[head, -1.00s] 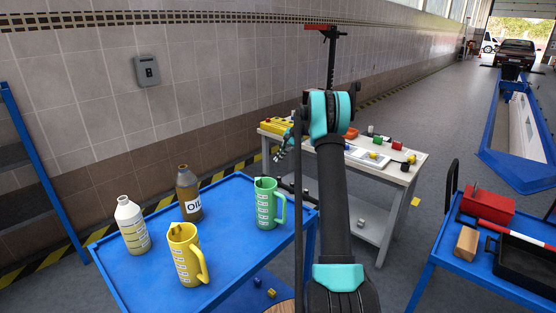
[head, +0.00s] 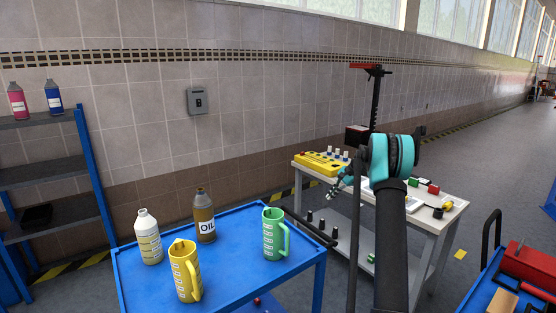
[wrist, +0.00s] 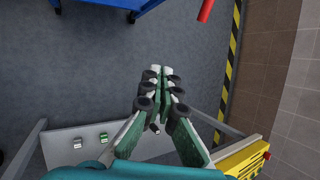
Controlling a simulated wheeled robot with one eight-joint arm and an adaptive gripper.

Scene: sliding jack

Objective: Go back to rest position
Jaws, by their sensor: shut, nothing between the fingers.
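My arm stands upright in the head view, right of centre, with its teal joint in front of the workbench (head: 435,222). My gripper (head: 332,194) hangs to the left of this joint, small and partly dark, in front of the bench's left end. In the wrist view my gripper (wrist: 160,72) points up the picture with its green fingers together and nothing between them. Below the fingertips is grey floor. The gripper appears clear of the bench and the blue trolley (head: 135,277).
The blue trolley carries a white bottle (head: 148,240), an oil bottle (head: 204,218), a yellow jug (head: 185,272) and a green jug (head: 274,235). A yellow box (head: 320,164) sits on the workbench. A shelf (head: 45,170) stands left; another blue trolley (head: 480,285) stands right.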

